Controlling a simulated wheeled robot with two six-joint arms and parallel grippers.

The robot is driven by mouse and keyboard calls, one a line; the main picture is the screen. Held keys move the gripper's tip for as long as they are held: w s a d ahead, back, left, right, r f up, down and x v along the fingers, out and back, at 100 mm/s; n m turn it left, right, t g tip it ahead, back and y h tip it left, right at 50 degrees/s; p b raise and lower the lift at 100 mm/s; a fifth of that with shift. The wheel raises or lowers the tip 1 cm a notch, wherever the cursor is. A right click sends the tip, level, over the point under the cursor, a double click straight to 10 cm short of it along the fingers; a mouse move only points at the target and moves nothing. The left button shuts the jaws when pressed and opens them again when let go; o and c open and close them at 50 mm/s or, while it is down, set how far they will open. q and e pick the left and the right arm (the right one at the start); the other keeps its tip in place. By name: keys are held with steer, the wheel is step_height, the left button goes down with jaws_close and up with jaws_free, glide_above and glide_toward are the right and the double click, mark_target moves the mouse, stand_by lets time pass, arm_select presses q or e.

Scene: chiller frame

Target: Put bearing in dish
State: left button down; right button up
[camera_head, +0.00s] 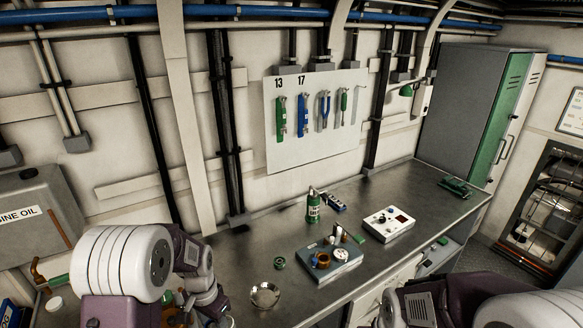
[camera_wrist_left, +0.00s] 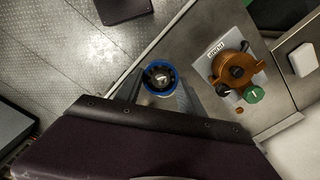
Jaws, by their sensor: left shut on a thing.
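The bearing (camera_wrist_left: 160,78), a round part with a blue outer ring and a dark inner ring, shows in the left wrist view. My left gripper (camera_wrist_left: 160,86) is shut on it, with grey fingers on either side. In the head view my left arm stands at the lower left, and its fingers and the bearing cannot be made out there. The dish (camera_head: 265,295) is a shallow shiny metal bowl on the near part of the bench, right of my left arm. It looks empty. My right arm shows at the lower right, but its gripper is out of view.
On the bench (camera_head: 400,260) stand a blue-grey tray (camera_head: 345,272) with small parts, a green ring (camera_head: 279,263), a green bottle (camera_head: 313,208) and a white control box (camera_head: 388,224). A tool board (camera_head: 316,144) hangs behind. The left wrist view shows a brass-coloured valve (camera_wrist_left: 238,68) and a white block (camera_wrist_left: 303,60).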

arm_select(q)
step_height(320, 180, down, 9)
steer(key=s+d+n+b, duration=0.1)
steer(key=n+b, duration=0.4)
steer(key=b, duration=0.5)
steer(key=shift+s+d+r, duration=0.2)
steer(key=shift+s+d, duration=0.2)
steer(key=shift+s, duration=0.5)
